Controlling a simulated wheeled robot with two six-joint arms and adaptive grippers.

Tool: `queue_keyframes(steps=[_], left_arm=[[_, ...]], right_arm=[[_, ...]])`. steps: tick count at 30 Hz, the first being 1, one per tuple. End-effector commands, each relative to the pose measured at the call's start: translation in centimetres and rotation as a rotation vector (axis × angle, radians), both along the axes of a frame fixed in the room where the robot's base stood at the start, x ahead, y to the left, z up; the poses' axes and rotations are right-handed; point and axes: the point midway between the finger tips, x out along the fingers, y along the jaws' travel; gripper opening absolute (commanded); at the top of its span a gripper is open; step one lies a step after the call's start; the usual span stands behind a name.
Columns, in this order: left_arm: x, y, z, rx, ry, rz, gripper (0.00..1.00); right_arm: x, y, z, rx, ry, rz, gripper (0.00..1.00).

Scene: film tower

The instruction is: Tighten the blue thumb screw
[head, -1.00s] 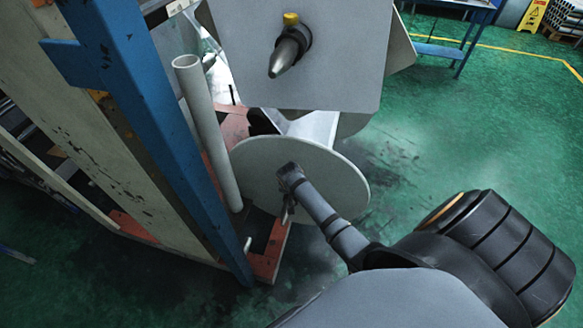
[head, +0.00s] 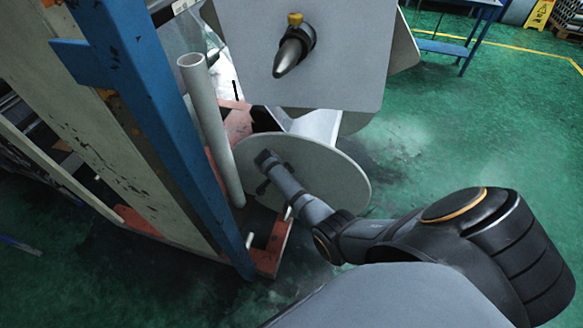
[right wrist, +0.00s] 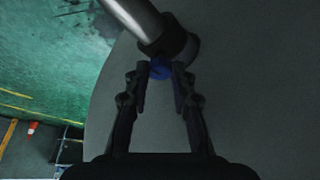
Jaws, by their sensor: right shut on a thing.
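The blue thumb screw (right wrist: 160,69) shows in the right wrist view, on the dark collar (right wrist: 177,45) around a metal shaft (right wrist: 133,17). My right gripper (right wrist: 159,80) has its two fingertips on either side of the screw and is shut on it. In the head view my right gripper (head: 263,172) is in front of the lower grey disc (head: 330,178). The screw and its collar are hidden there by my arm. My left gripper is not in view.
Above the disc is a square grey plate (head: 350,50) with a pointed metal shaft (head: 292,52) and a yellow screw (head: 295,19). A blue post (head: 150,130) and a grey tube (head: 210,130) stand at left. Green floor (head: 450,110) is open at right.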

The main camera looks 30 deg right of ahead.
Motion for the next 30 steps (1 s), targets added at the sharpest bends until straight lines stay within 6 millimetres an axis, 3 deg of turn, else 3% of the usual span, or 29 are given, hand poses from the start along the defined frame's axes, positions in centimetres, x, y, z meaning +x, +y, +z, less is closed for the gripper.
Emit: queue_keyframes(steps=[18,30], left_arm=[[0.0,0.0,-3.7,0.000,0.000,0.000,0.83],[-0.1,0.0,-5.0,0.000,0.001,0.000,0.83]], right_arm=[[0.6,-0.2,-0.3,-0.003,-0.002,-0.564,0.00],[0.6,-0.4,-0.1,-0.003,-0.001,-0.787,0.00]])
